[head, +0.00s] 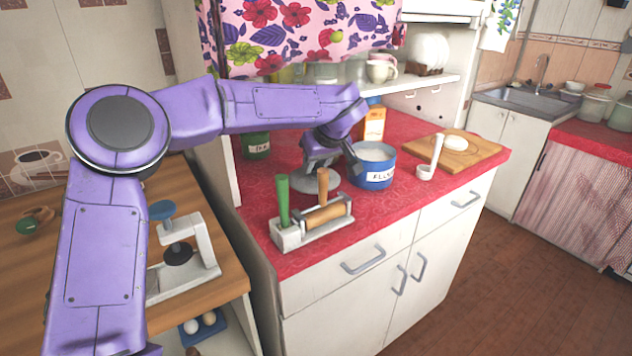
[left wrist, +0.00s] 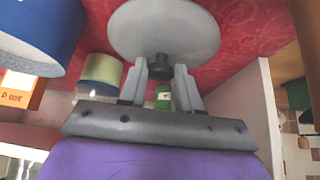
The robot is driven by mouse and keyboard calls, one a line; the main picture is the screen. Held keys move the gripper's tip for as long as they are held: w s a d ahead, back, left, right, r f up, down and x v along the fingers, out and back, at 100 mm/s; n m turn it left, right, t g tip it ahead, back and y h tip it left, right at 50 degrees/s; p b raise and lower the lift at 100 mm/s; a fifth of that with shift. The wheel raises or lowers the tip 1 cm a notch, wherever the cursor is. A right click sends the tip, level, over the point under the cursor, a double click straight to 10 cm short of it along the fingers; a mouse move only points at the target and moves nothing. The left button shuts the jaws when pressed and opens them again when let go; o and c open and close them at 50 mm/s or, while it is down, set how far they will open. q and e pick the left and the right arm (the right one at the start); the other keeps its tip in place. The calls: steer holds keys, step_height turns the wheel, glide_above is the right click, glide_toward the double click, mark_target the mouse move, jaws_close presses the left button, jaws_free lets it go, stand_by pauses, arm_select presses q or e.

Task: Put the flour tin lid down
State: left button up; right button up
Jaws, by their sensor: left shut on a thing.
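The flour tin (head: 372,176) is a blue open tin with a white label, standing on the red counter with pale flour inside; its side also shows in the left wrist view (left wrist: 40,38). The flour tin lid (head: 315,183) is a grey disc just left of the tin, low over the counter. My left gripper (head: 322,163) is shut on the lid's dark knob, which shows between the fingers in the left wrist view (left wrist: 160,68). I cannot tell whether the lid (left wrist: 165,28) touches the counter. My right gripper is not in view.
A holder (head: 312,232) with a green-handled tool and a rolling pin stands in front of the lid. A green tin (head: 256,147) and an orange carton (head: 375,124) stand behind. Right of the tin are a white scoop (head: 426,171) and a wooden board (head: 478,152) with dough.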

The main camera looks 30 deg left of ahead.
arm_select(q)
steer(key=shift+f, duration=1.75)
steer(key=o, duration=1.1)
steer(key=shift+f, duration=0.1)
steer(key=shift+c, duration=0.2)
steer(key=v, duration=1.2)
